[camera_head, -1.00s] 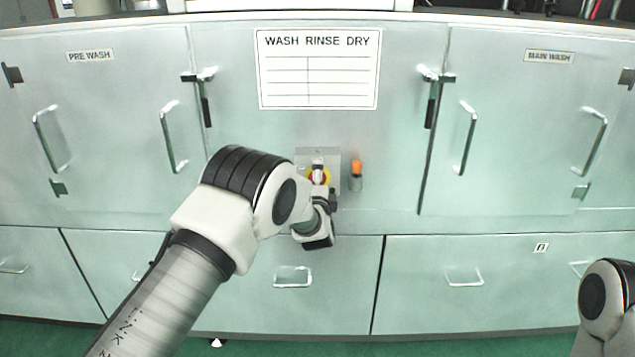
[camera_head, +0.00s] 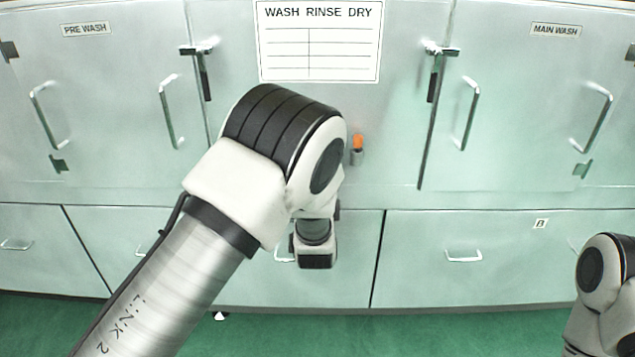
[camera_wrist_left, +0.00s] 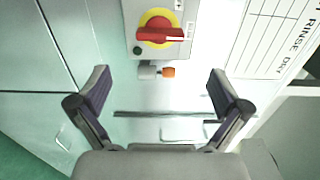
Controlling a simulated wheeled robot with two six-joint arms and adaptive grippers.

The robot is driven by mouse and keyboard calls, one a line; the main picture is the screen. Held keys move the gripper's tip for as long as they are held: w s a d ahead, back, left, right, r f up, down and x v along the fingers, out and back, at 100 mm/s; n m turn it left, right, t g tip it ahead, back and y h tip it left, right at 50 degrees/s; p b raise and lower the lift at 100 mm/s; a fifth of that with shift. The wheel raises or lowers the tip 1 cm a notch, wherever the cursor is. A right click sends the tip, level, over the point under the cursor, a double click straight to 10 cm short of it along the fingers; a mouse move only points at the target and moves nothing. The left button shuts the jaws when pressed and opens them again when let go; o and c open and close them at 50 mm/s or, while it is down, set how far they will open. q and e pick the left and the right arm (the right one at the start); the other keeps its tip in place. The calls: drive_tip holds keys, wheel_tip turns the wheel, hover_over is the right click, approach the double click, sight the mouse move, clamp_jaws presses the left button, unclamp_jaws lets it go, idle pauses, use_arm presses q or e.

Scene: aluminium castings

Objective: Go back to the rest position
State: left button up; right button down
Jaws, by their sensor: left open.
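My left arm (camera_head: 285,140) reaches in from the lower left in the head view, with its wrist (camera_head: 315,240) in front of the lower panels. The jaws are hidden there behind my own arm. In the left wrist view my left gripper (camera_wrist_left: 158,88) is open, its two fingers spread wide with nothing between them. It faces the machine front and stands apart from the red and yellow rotary switch (camera_wrist_left: 160,30), which my arm hides in the head view. Part of my right arm (camera_head: 605,285) shows at the lower right; its gripper is out of view.
An orange-topped knob (camera_head: 357,142) sits beside the hidden switch and shows under it in the wrist view (camera_wrist_left: 168,71). Pre-wash and main-wash doors with protruding handles (camera_head: 468,112) flank the label sheet (camera_head: 318,40). Green floor (camera_head: 440,335) is free in front.

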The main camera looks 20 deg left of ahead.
use_arm(q)
drive_tip(key=s+a+f+n+g, duration=0.1)
drive_tip(key=s+a+f+g, duration=0.2)
drive_tip(key=s+f, duration=0.45)
drive_tip(key=s+a+f+g+h, duration=0.1)
drive_tip(key=s+a+f+g, duration=0.2)
drive_tip(key=f, duration=0.7)
drive_tip(key=s+a+f+n+g, duration=0.1)
drive_tip(key=s+a+f+g, duration=0.1)
drive_tip(key=s+f, duration=0.6)
drive_tip(key=s+d+f+n+g+h, duration=0.1)
drive_tip(key=s+f+n+g, duration=0.1)
drive_tip(key=s, duration=0.7)
drive_tip(key=s+d+f+n+g+h, duration=0.1)
drive_tip(key=s+f+n+g, duration=0.1)
drive_tip(key=s+n+g, duration=0.2)
drive_tip(key=s+d+f+n+g+h, duration=0.1)
drive_tip(key=s+f+n+g+h, duration=0.1)
drive_tip(key=s+n, duration=0.5)
drive_tip(key=shift+s+f+g, duration=0.55)
drive_tip(key=shift+s+g, duration=0.25)
drive_tip(key=shift+s, duration=2.6)
